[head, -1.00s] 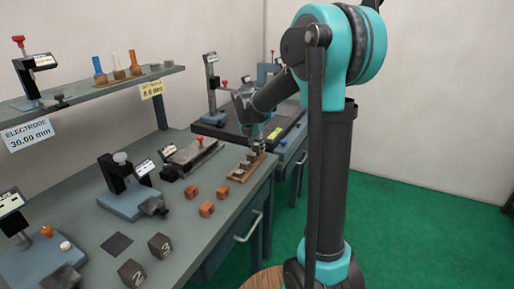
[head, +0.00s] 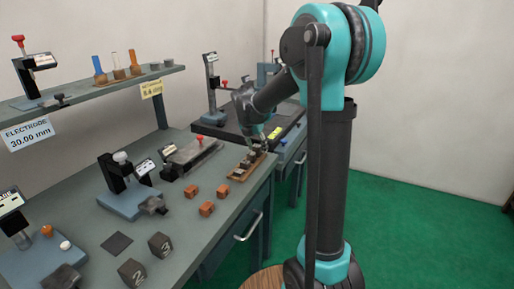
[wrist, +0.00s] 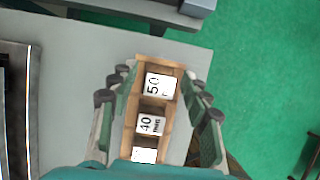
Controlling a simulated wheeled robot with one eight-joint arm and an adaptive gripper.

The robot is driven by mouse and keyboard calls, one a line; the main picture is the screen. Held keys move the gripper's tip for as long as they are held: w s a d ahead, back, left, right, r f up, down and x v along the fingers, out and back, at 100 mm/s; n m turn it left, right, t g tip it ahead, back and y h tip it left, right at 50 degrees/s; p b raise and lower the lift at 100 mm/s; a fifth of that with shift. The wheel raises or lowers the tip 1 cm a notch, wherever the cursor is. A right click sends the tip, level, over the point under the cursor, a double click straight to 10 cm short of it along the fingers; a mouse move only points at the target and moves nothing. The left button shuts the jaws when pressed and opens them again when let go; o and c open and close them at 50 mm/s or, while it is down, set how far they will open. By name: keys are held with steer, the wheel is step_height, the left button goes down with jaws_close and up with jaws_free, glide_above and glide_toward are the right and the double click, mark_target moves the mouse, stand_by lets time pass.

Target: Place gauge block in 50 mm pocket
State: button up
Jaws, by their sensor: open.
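The wooden rack (wrist: 158,65) lies in line below my gripper in the wrist view; in the head view, the rack (head: 237,178) sits near the bench's right edge. Its far pocket holds a block with a white face marked 50 (wrist: 160,86). The middle pocket shows a white face marked 40 (wrist: 151,124). A third white face (wrist: 144,155) is partly hidden by my gripper. My gripper (wrist: 156,92) is open, its fingers spread on both sides of the rack by the 50 block, apart from it. In the head view, my gripper (head: 258,143) is just above the rack.
Several orange blocks (head: 207,208) stand on the bench left of the rack. A grey fixture (head: 192,155) lies behind them. Dark cubes marked 2 and 3 (head: 160,245) stand at the front. The green floor lies right of the bench.

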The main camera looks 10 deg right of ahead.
steer(key=v, duration=1.2)
steer(key=s+d+f+m+y, duration=0.1)
steer(key=s+d+f+m, duration=0.2)
steer(key=s+f+m, duration=0.8)
steer(key=s+d+f+m+y, duration=0.1)
steer(key=s+d+f+m, duration=0.2)
steer(key=s+f+m, duration=0.7)
steer(key=s+m, duration=0.5)
steer(key=m, duration=0.2)
steer(key=shift+s+d+f+m+y, duration=0.3)
steer(key=shift+d+f+m+y, duration=0.1)
